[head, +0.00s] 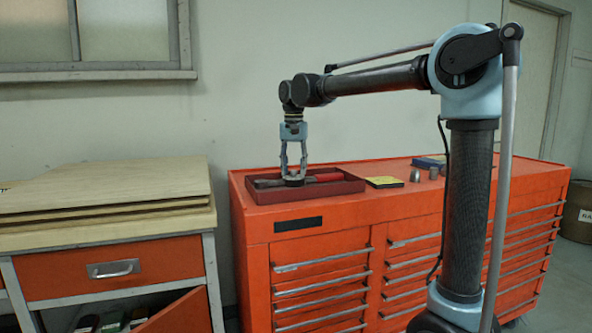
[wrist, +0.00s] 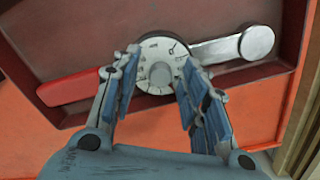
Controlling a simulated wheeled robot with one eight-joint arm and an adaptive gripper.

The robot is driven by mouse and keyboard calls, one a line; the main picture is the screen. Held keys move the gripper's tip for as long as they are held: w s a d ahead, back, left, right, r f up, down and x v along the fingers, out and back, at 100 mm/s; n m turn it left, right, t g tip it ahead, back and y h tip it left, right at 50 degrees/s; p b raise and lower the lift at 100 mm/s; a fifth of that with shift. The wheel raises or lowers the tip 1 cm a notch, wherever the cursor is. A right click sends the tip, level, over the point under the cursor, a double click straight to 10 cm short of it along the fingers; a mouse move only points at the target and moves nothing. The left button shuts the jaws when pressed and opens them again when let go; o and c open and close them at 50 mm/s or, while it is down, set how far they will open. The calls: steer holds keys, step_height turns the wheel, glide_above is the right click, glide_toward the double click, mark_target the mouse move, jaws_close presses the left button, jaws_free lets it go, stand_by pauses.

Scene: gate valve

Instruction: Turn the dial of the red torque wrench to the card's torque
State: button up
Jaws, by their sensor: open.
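The red torque wrench lies in a dark red tray (head: 310,193) on the orange tool cabinet. In the wrist view its red handle (wrist: 75,89) points left, its silver head (wrist: 250,43) points right, and its round white dial (wrist: 160,55) with dark marks and a grey centre knob lies between them. My gripper (head: 293,178) points down over the tray. In the wrist view my gripper (wrist: 158,62) is open, with one finger on each side of the dial. I cannot tell whether the fingers touch it. The dial's numbers are too small to read.
A flat yellow item (head: 384,182), possibly the card, lies right of the tray; its writing is unreadable. Small metal cylinders (head: 424,174) and a blue item (head: 428,162) sit farther right. A workbench with wooden boards (head: 100,185) stands left. The tray walls surround the wrench.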

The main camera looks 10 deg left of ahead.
mark_target(294, 171)
step_height(294, 171, up, 12)
stand_by(0.6)
